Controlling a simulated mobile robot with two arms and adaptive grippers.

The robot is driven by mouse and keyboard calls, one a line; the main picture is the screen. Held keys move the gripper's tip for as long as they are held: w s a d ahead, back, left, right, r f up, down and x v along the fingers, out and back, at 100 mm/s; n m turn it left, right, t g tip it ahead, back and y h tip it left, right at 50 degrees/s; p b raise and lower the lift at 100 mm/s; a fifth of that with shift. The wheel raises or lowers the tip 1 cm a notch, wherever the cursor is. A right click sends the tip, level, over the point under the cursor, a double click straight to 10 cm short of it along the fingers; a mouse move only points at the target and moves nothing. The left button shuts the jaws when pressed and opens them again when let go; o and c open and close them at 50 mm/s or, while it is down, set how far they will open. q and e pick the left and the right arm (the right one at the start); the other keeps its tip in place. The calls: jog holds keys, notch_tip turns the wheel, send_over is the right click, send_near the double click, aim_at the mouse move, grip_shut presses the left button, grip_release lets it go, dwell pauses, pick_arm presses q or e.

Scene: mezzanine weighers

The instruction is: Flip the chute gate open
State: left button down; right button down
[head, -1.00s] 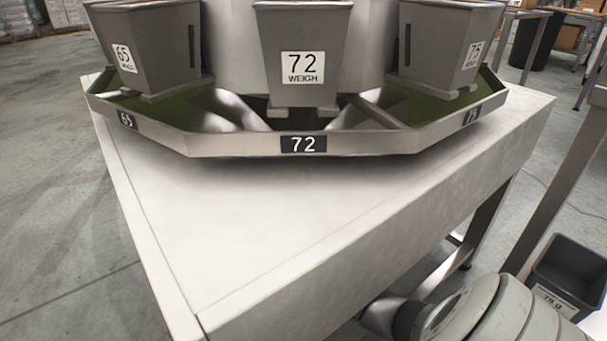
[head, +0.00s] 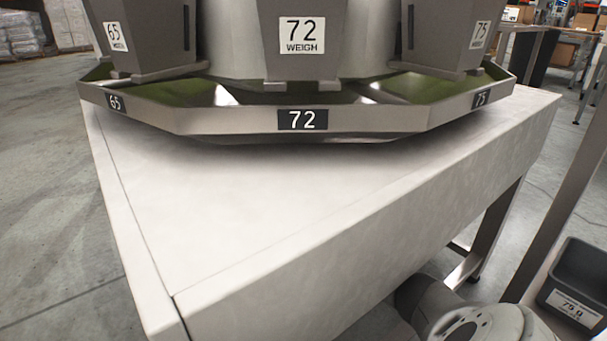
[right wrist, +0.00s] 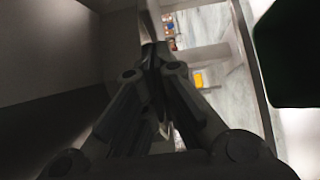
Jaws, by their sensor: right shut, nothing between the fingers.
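The weigher in the head view has grey hoppers marked 65 (head: 150,40), 72 (head: 302,65) and 75 (head: 450,45). They hang over a metal rim (head: 230,121) with matching number plates and green sloping surfaces inside. I cannot pick out a chute gate for certain. My right gripper (right wrist: 160,55) shows in the right wrist view, its fingers together and empty, beside a dark, blurred surface. It is not in the head view, where only part of my arm shows at the lower right. My left gripper is in neither view.
The weigher stands on a pale, bare table top (head: 240,220) with a thick front edge. A dark grey bin (head: 580,280) with a white label is at the lower right, near a metal post (head: 555,210). Open floor (head: 45,200) lies to the left.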

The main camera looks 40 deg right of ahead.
dwell(0.3)
jog(key=d, duration=0.5)
jog(key=s+d, duration=0.1)
jog(key=d, duration=0.2)
jog(key=shift+d, duration=0.35)
jog(key=shift+d+r, duration=0.15)
